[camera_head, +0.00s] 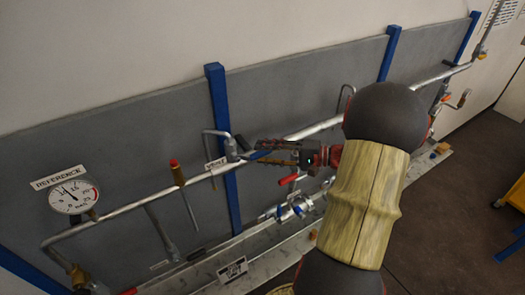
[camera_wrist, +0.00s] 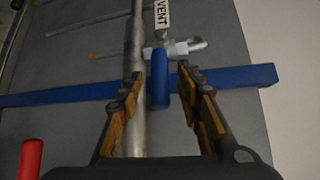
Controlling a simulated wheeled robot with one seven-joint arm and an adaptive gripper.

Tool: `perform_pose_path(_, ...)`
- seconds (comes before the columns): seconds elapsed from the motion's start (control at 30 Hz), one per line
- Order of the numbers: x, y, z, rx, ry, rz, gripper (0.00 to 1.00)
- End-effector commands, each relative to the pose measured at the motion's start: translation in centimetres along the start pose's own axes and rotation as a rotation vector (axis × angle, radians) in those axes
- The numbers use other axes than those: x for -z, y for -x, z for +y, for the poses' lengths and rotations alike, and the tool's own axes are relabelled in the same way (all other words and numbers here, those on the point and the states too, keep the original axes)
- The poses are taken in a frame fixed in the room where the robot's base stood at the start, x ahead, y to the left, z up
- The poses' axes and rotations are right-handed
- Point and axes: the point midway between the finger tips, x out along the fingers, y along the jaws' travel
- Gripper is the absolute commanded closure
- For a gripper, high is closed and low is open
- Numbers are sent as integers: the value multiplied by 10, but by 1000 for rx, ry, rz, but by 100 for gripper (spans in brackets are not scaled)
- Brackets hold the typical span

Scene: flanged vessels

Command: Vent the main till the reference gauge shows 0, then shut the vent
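The round white reference gauge (camera_head: 73,198) stands at the left end of the pipe in the head view, under a REFERENCE label. Its needle points to the upper left, seemingly near 10; the exact reading is too small to tell. The VENT label (camera_head: 215,163) hangs by the pipe, and it also shows in the wrist view (camera_wrist: 162,13). The blue vent handle (camera_wrist: 160,80) lies along the pipe. My gripper (camera_wrist: 160,73) is open, with one finger on each side of the handle and a visible gap on both sides. In the head view my gripper (camera_head: 258,152) partly hides the vent.
The main pipe (camera_head: 140,203) runs past blue posts (camera_head: 222,130) in front of a grey wall panel. A red-capped fitting (camera_head: 177,173) stands left of the vent. A red handle (camera_head: 289,180) is just below my gripper.

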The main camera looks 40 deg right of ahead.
Motion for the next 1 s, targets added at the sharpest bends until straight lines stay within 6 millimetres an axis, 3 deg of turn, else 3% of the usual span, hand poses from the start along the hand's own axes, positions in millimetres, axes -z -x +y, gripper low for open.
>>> perform_pose_path(0.4, 0, -10, 0, -1, -1, 1, 64)
perform_pose_path(1.0, 0, -10, 1, -1, -1, 1, 99)
